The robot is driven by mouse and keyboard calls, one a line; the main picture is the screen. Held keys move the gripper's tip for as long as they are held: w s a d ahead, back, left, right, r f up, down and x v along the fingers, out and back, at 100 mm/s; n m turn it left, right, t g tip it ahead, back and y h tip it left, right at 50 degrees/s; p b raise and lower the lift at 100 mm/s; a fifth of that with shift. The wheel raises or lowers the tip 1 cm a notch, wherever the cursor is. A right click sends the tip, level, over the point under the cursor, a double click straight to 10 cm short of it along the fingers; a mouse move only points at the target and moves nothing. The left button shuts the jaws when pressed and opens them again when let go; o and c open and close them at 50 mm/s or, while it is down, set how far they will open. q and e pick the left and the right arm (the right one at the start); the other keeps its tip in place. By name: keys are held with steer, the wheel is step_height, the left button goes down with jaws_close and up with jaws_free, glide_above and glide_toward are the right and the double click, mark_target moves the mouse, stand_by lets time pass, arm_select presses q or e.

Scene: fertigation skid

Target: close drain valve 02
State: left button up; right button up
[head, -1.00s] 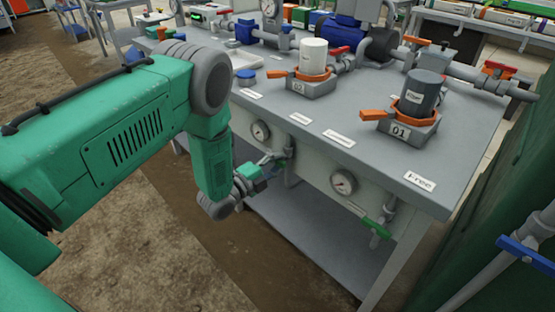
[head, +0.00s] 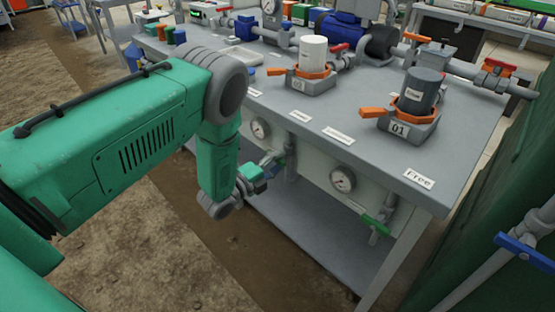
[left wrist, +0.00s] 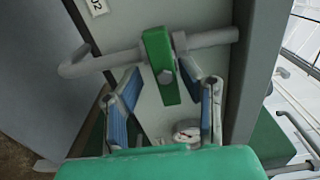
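Drain valve 02 shows in the left wrist view as a green lever handle (left wrist: 159,62) set across a grey pipe (left wrist: 112,62) on the skid's pale side panel. A partly cut-off label (left wrist: 97,7) ending in 2 is above it. My left gripper (left wrist: 166,84) is open, with one blue-padded finger on each side of the handle's lower part; I see gaps beside the handle. In the head view my left gripper (head: 270,166) is at the bench's front face, and it largely hides this valve. My right gripper is in neither view.
Another green-handled valve (head: 375,224) hangs to the right, below a gauge (head: 343,179). Grey bench top (head: 455,150) carries orange-collared canisters (head: 314,52) and (head: 419,91). A lower shelf (head: 305,235) lies beneath. Brown floor is open at left.

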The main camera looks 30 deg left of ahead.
arm_select(q)
steer(key=shift+w+r, duration=0.1)
steer(key=shift+r, duration=0.05)
steer(key=v, duration=1.2)
stand_by(0.3)
